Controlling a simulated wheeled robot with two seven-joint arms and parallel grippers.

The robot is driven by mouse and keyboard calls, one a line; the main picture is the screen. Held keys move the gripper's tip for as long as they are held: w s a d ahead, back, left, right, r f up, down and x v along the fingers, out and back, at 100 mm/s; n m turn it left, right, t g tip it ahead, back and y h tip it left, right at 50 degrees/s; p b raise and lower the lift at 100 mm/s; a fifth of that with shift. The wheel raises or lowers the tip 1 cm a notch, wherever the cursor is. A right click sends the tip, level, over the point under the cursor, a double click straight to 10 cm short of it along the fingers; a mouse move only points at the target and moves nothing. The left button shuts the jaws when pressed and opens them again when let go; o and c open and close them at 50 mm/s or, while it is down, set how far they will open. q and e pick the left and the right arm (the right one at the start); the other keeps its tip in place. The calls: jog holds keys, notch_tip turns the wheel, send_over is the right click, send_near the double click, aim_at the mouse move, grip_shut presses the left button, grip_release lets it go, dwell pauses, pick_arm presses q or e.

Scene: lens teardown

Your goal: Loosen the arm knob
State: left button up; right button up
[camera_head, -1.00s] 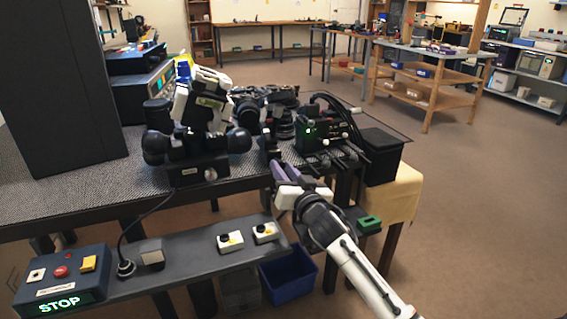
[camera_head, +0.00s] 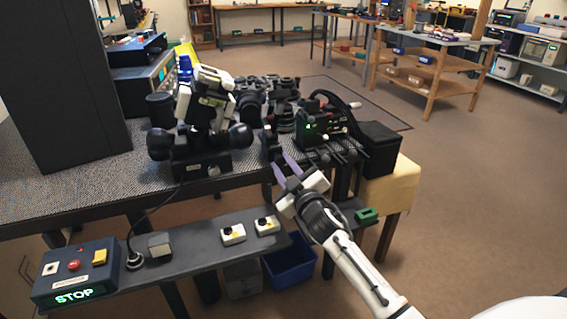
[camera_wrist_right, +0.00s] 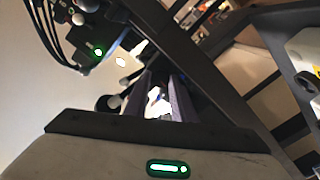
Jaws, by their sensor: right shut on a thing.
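My right gripper (camera_head: 283,164) reaches up to the table's front edge, its two purple fingers at a small dark knob (camera_head: 271,152) on a black upright part. In the right wrist view the fingers (camera_wrist_right: 157,98) stand a little apart around a bright, pale spot; the gripped part is mostly hidden between them. I take it to be the arm knob, but its shape is unclear. Another round black knob (camera_wrist_right: 108,102) shows left of the fingers there. My left gripper is not in view.
A black box with a green light (camera_head: 318,127) stands close right of the gripper. A black-and-white instrument with two big round knobs (camera_head: 202,163) stands left. The lower shelf (camera_head: 195,250) carries switches and a STOP box (camera_head: 76,275); a blue bin (camera_head: 290,262) stands below.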

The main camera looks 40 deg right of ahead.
jog(key=shift+n, duration=1)
jog(key=o, duration=1.1)
jog(key=shift+c, duration=0.2)
jog(key=p+v, duration=0.1)
jog(key=v, duration=0.9)
jog(key=shift+s, duration=0.15)
jog(key=shift+a, duration=0.15)
